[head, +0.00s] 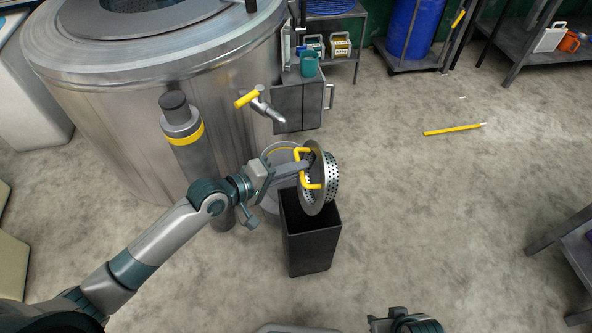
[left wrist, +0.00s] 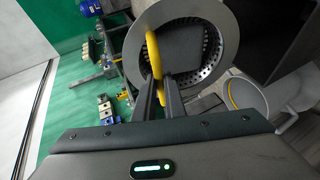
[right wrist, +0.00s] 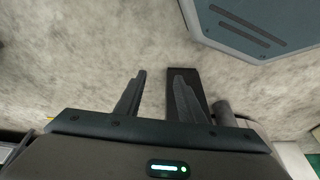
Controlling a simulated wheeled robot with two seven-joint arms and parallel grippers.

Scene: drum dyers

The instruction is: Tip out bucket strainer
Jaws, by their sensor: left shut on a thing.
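The strainer (head: 331,178) is a round metal basket with small holes, a wide rim and a yellow handle (head: 303,152). My left gripper (head: 301,168) is shut on that handle and holds the strainer on its side above the black bin (head: 310,252). In the left wrist view the fingers (left wrist: 160,90) grip the handle, and the strainer's rim (left wrist: 223,48) and dark inside face the camera; I cannot tell whether anything lies in it. A grey bucket (head: 271,160) stands behind, partly hidden by my arm. My right gripper (right wrist: 160,92) is open and empty above the floor.
A large steel drum (head: 110,120) with a yellow-handled tap (head: 262,103) stands at the left. A grey cabinet (head: 300,105) with a teal cup (head: 309,64) is behind. A yellow stick (head: 452,130) lies on the floor at right. The floor right of the bin is clear.

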